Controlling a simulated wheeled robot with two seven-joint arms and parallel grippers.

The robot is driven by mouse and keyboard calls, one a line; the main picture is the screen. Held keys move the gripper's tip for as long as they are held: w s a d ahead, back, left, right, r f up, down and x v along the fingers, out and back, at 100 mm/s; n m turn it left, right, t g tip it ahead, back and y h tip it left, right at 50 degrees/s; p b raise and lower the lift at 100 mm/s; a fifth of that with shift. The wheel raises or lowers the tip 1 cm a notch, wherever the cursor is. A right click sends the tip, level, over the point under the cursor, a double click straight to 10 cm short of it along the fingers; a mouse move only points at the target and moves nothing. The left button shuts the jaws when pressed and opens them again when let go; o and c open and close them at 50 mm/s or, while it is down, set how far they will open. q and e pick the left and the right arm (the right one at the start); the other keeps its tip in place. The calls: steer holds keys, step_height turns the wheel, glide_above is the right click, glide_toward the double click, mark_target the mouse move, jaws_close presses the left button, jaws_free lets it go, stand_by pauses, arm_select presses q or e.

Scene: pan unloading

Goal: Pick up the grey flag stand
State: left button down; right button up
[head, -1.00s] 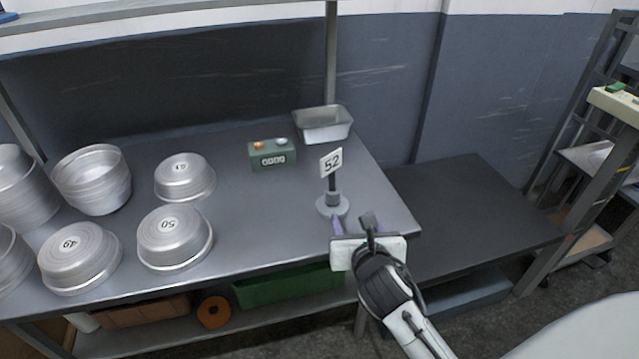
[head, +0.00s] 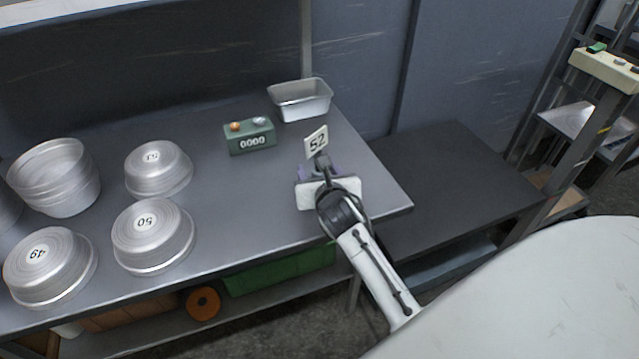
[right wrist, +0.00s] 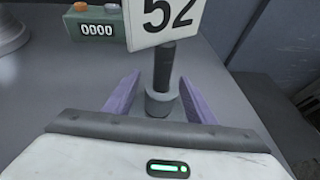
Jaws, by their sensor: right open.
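The grey flag stand has a white card marked 52 (head: 316,142) on a dark post. It stands upright on the metal table, with its base mostly hidden behind my right gripper (head: 319,172) in the head view. In the right wrist view the stand's post and grey base (right wrist: 162,100) sit between the two purple fingers of my right gripper (right wrist: 160,100). The fingers are apart, one on each side, and do not visibly touch the stand. My left gripper is not in view.
A green counter box (head: 250,137) reading 0000 and a metal pan (head: 301,99) stand behind the stand. Several round pans, one marked 50 (head: 153,236), stand on the left of the table (head: 230,215). A lower dark table (head: 455,180) adjoins on the right.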

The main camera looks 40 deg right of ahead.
steer(key=shift+w+d+f, duration=0.2)
steer(key=shift+w, duration=0.25)
steer(key=shift+r, duration=0.1)
steer(key=c, duration=1.2)
